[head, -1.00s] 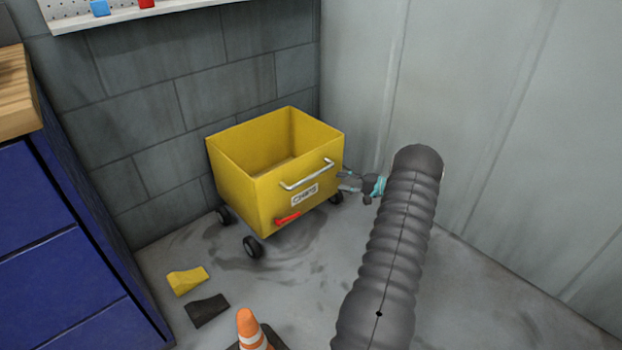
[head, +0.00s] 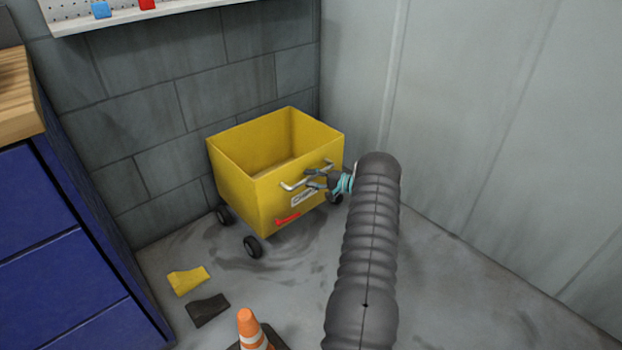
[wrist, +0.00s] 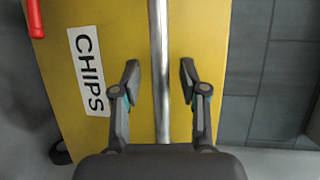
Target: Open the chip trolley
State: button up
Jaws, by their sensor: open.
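The yellow chip trolley (head: 235,192) stands on small dark wheels in the corner by the block wall. Its top is open and its inside looks empty. A silver bar handle (head: 291,186) runs across its front, above a white CHIPS label (wrist: 86,71) and a red lever (head: 287,218). My gripper (head: 312,180) is in front of the handle, near its middle. In the wrist view my gripper (wrist: 160,80) is open, with one finger on each side of the handle bar (wrist: 160,60). Both fingers show a gap to the bar. How deep the bar sits between them is unclear.
A yellow wedge (head: 188,280) and a black wedge (head: 207,310) lie on the floor at the left front. An orange and white cone (head: 250,328) stands near them. A blue cabinet (head: 70,260) is at the left. The floor at right is clear.

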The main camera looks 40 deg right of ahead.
jog(key=shift+w+a, duration=0.1)
jog(key=shift+w, duration=0.15)
grip_shut()
